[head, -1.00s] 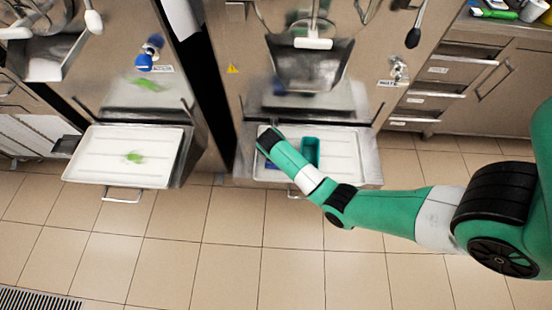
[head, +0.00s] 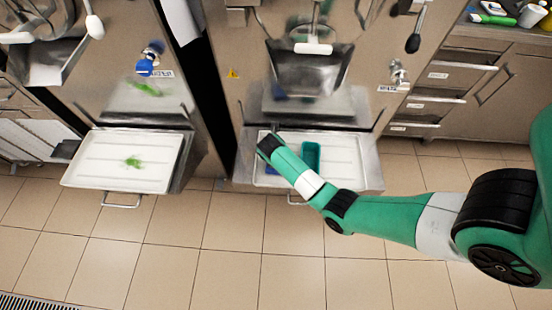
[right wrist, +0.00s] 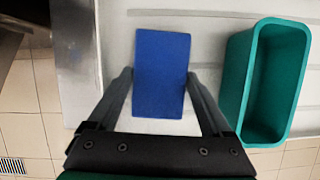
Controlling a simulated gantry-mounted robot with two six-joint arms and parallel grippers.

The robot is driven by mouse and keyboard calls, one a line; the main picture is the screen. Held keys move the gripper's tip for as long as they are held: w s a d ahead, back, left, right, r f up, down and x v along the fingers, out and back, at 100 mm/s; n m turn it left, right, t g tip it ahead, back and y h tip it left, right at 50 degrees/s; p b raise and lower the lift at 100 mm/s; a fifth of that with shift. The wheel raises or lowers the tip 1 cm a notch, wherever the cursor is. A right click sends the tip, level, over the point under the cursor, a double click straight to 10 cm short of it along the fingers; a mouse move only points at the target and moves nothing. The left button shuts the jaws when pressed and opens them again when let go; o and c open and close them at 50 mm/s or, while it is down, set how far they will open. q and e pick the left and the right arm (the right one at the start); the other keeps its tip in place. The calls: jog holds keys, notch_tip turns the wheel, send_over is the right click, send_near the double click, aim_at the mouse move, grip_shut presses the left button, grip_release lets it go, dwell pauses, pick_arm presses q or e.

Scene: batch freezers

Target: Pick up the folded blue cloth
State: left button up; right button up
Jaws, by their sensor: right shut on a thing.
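The folded blue cloth (right wrist: 162,62) is a flat, deep-blue rectangle over the white tray, beside a teal bin (right wrist: 270,85). My right gripper (right wrist: 159,82) is shut on the cloth, with one finger along each side of it in the right wrist view. I cannot tell whether the cloth still touches the tray. In the head view my right arm hides most of the cloth, and only a small blue patch (head: 271,169) shows beside the wrist. The fingers are hidden there. My left gripper is not in view.
The white tray (head: 345,173) sits in front of the right machine, with the teal bin (head: 311,157) on it. A second tray (head: 100,160) with a green smear (head: 133,162) is at the left. The tiled floor in front is clear.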

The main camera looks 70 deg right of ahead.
notch_tip(320, 180, up, 4)
jog(key=p, duration=0.3)
jog(key=s+a+r+p, duration=0.2)
jog(key=s+r+p, duration=0.2)
jog(key=s+p, duration=0.1)
jog(key=s+a+r+p, duration=0.3)
jog(key=s+r+p, duration=0.2)
jog(key=s, duration=0.3)
jog(key=shift+d+f, duration=0.1)
